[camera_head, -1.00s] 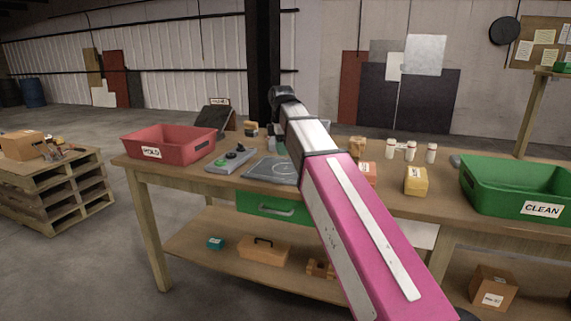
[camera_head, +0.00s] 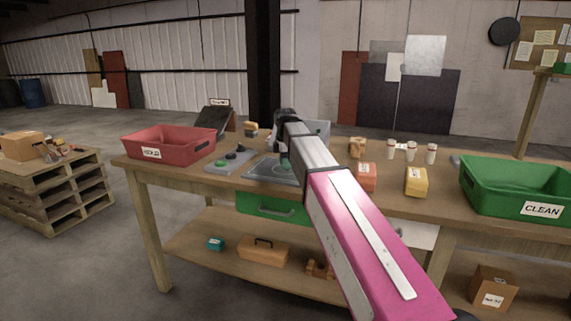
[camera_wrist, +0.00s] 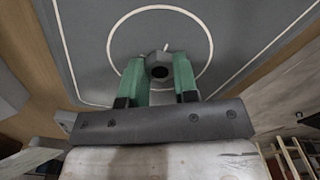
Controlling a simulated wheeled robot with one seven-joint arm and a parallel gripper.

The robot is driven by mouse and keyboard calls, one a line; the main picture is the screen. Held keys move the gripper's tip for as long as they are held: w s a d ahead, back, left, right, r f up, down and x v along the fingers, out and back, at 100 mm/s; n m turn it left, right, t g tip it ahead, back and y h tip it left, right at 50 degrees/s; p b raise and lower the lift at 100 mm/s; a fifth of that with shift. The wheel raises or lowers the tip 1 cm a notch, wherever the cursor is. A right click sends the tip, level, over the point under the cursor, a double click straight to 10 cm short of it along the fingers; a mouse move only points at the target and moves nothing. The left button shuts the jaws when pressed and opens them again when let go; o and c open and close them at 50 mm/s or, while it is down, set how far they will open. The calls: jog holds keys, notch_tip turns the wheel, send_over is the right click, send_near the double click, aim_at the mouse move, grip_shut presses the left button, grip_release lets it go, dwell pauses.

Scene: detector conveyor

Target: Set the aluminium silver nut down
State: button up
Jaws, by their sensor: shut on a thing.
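In the wrist view my gripper (camera_wrist: 159,75) has its two green fingers shut on the silver nut (camera_wrist: 158,58), a grey ring-like piece with a dark hole. Behind the nut is a dark grey plate (camera_wrist: 85,35) with a white circle marked on it, and the nut appears inside that circle. I cannot tell whether the nut touches the plate. In the head view the plate (camera_head: 262,172) lies on the workbench, and my gripper (camera_head: 284,160) is over it, partly hidden by my arm. The nut cannot be made out there.
A red bin (camera_head: 128,149) stands left, with a control box with buttons (camera_head: 222,166) beside the plate. A green bin (camera_head: 480,200) labelled CLEAN stands right. An orange box (camera_head: 366,184), a yellow box (camera_head: 416,188) and white bottles (camera_head: 411,156) are right of my arm.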

jog(key=shift+f, duration=0.1)
jog(key=o, duration=0.9)
notch_tip(320, 180, up, 12)
dwell(0.5)
